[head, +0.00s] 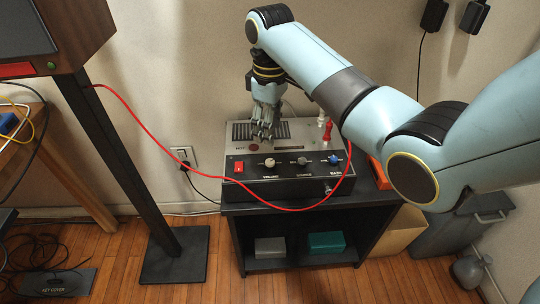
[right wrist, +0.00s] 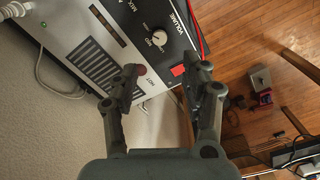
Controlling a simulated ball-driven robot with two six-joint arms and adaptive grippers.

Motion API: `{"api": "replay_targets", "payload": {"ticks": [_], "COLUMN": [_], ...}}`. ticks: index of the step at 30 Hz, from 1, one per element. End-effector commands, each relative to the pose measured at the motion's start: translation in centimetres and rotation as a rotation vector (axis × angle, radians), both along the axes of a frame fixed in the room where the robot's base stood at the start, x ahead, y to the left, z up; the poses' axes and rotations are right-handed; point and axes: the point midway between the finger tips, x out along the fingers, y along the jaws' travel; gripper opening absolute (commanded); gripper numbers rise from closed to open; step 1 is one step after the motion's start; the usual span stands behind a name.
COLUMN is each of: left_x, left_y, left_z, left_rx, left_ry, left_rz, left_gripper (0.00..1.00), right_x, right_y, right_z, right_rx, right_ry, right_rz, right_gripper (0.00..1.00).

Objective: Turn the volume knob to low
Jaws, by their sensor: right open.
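The volume knob (head: 269,162) is a small cream knob at the left of the row on the black front panel of the amplifier box (head: 218,143). In the right wrist view the knob (right wrist: 160,37) sits beside the printed word VOLUME; its exact setting is too small to tell. My right gripper (head: 263,134) points down over the top of the box, behind the knob and apart from it. In the right wrist view its fingers (right wrist: 168,76) are spread with nothing between them. My left gripper is not in view.
A red switch (head: 239,167) is left of the knob; a grey knob (head: 302,161) and a blue knob (head: 334,159) are right of it. A red cable (head: 268,207) hangs across the box's front. The black stand (head: 240,238) carries the box. A dark post (head: 122,163) stands left.

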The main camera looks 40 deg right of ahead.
Motion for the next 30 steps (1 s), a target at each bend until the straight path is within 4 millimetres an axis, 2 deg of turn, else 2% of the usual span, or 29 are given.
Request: {"api": "replay_targets", "payload": {"ticks": [4, 12, 16, 21, 30], "left_x": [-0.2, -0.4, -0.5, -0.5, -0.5], "left_y": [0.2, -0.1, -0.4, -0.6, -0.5], "left_z": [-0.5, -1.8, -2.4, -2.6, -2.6], "left_rx": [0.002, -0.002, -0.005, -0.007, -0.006], "left_ry": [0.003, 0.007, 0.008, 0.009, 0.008], "left_rz": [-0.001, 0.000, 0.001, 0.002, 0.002], "left_gripper": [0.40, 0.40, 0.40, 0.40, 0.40], "right_x": [0.0, 0.0, 0.0, 0.1, 0.0], "right_y": [0.0, 0.0, -0.1, 0.0, 0.0], "right_z": [-1.8, -7.3, -9.2, -10.4, -10.5], "right_rx": [0.002, 0.000, 0.000, 0.000, 0.000], "right_ry": [0.009, 0.008, 0.006, 0.004, 0.004], "right_rz": [0.004, 0.003, 0.003, 0.003, 0.003], "right_gripper": [0.47, 0.47, 0.47, 0.47, 0.46]}}
